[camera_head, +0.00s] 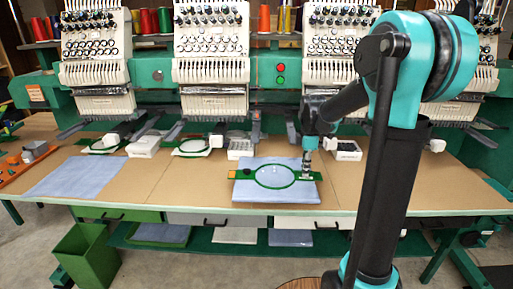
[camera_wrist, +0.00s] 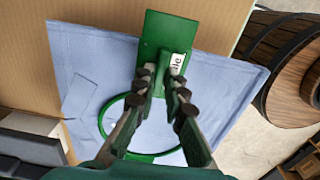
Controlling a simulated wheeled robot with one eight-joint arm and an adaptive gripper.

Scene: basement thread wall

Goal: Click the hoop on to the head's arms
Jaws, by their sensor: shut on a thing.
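The green hoop (camera_head: 254,174) is a ring with flat end brackets, on a light blue cloth panel (camera_head: 243,192) near the table's front edge. My gripper (camera_head: 306,172) is shut on the hoop's right-hand bracket. In the wrist view, my gripper's fingers (camera_wrist: 160,88) close on the bracket by a white label; the green end plate (camera_wrist: 153,38) extends beyond them, and part of the ring shows below. I cannot tell whether hoop and cloth are lifted. The embroidery heads (camera_head: 211,45) stand behind, with dark arms low beneath them. The hoop is apart from these arms.
Two hoops (camera_head: 191,147) sit under the left heads. White boxes (camera_head: 145,147) stand along the back of the table. Another blue cloth (camera_head: 75,176) lies at left. Bare tabletop (camera_head: 175,185) lies left of the held hoop. A wooden barrel-like object (camera_wrist: 285,70) shows at right in the wrist view.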

